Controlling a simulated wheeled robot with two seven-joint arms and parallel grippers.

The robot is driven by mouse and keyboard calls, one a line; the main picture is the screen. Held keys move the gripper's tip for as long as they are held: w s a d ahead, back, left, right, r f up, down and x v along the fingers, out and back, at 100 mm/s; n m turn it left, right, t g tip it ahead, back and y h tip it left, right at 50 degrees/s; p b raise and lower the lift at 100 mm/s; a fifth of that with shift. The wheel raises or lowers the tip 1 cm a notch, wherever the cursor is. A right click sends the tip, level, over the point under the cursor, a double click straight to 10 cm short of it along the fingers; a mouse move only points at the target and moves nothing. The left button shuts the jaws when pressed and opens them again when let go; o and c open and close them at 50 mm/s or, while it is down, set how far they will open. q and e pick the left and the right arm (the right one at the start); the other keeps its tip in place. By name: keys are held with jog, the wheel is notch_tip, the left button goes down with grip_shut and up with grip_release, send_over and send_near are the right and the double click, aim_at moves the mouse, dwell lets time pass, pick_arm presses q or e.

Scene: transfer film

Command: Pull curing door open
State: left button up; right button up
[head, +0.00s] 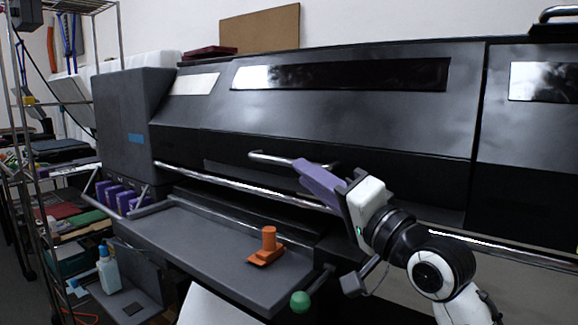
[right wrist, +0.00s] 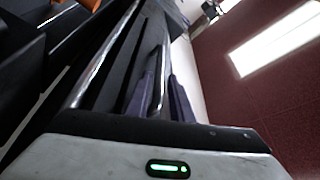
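The curing door (head: 330,105) is the long dark front panel of the big machine, with a glossy window strip; it looks closed. A thin metal door handle (head: 268,157) runs along its lower part. My right gripper (head: 303,170), with purple fingers, is at the handle and covers its middle. In the right wrist view the fingers of my right gripper (right wrist: 165,95) are close together, with the handle (right wrist: 164,70) between them; they look shut on it. Contact itself is partly hidden. My left gripper is in neither view.
A long metal rail (head: 245,187) runs below the door. A grey shelf (head: 190,235) juts out in front, holding an orange part (head: 267,246). A green knob (head: 300,301) is at its near corner. A wire rack (head: 28,150) stands left.

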aim_at(289, 163)
jog(key=x, duration=0.6)
jog(key=shift+w+a, duration=0.15)
jog(key=shift+w, duration=0.15)
grip_shut()
